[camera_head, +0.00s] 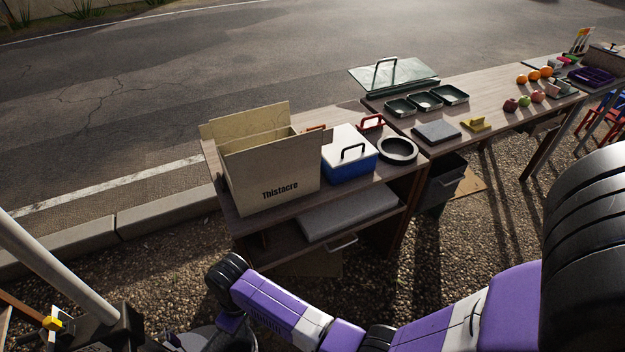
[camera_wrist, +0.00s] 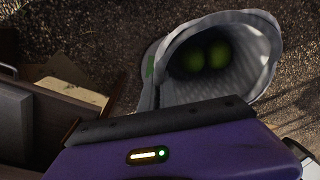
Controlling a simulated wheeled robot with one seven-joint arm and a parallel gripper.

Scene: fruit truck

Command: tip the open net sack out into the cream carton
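The cream carton (camera_head: 265,180), printed "Thistacre", stands on the near left table with its top flaps up; its inside is mostly hidden. The pale grey net sack (camera_wrist: 262,65) is just past my gripper's purple housing in the wrist view. Its wide mouth is open towards the camera, and green round fruits (camera_wrist: 218,55) lie inside. My gripper's fingers are hidden in both views, so its hold on the sack cannot be told. In the head view my arm reaches down at the lower left, in front of and below the carton.
Right of the carton stand a blue-and-white cooler (camera_head: 349,155) and a black round dish (camera_head: 397,150). A grey case (camera_head: 350,212) lies on the shelf below. Green trays (camera_head: 423,101) and loose fruit fill the farther table. Gravel is open in front.

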